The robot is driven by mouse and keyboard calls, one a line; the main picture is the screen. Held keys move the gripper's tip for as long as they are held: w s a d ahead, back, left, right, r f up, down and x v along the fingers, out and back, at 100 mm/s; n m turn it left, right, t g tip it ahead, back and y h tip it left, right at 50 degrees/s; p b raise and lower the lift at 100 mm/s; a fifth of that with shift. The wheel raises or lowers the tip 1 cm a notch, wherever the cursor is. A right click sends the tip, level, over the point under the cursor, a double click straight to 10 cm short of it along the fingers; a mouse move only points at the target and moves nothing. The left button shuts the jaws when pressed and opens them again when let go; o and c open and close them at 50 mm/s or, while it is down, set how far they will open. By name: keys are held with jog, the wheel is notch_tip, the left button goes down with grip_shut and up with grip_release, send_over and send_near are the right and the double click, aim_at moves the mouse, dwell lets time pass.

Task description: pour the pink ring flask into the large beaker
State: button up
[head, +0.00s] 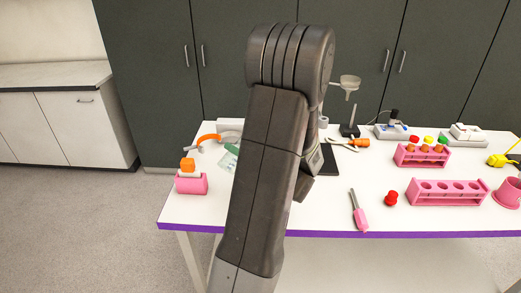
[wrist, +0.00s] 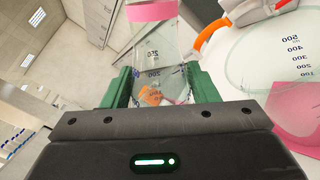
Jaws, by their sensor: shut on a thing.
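My gripper (wrist: 160,76) is shut on the clear pink ring flask (wrist: 156,52), its green fingers on either side of the glass. A pink band shows at the top of the wrist view, and "250" and "200" marks are on the glass. An orange patch shows low in or through the flask; I cannot tell which. The large beaker (wrist: 296,62), clear with marks up to 500, is just right of the flask, apart from the right finger. Pink shows at its lower right.
The front middle is fairly clear.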

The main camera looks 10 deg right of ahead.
jog(key=shift+r, duration=0.15)
jog(key=shift+f+m, duration=0.3)
jog(key=shift+f, duration=0.15)
jog(key=shift+s+a+f+m+b, duration=0.1)
jog(key=shift+f+m+b, duration=0.25)
jog(key=shift+f, duration=0.35)
jog(key=shift+s+a+f+m+b, duration=0.1)
jog(key=shift+f+m+b, duration=0.25)
jog(key=shift+f, duration=0.3)
jog(key=shift+s+a+f+m+p, duration=0.1)
jog(key=shift+a+m+p, duration=0.05)
jog(key=shift+m+p, duration=0.55)
jog(key=shift+r+m+p, duration=0.65)
jog(key=shift+m+p, duration=0.35)
jog(key=shift+p, duration=0.1)
dwell(0.6)
jog(key=shift+w+d+r+m+p, duration=0.4)
jog(key=shift+m+p, duration=0.5)
jog(key=shift+p, duration=0.95)
jog(key=shift+r+m+p, duration=0.5)
jog(key=shift+p, duration=0.1)
dwell(1.2)
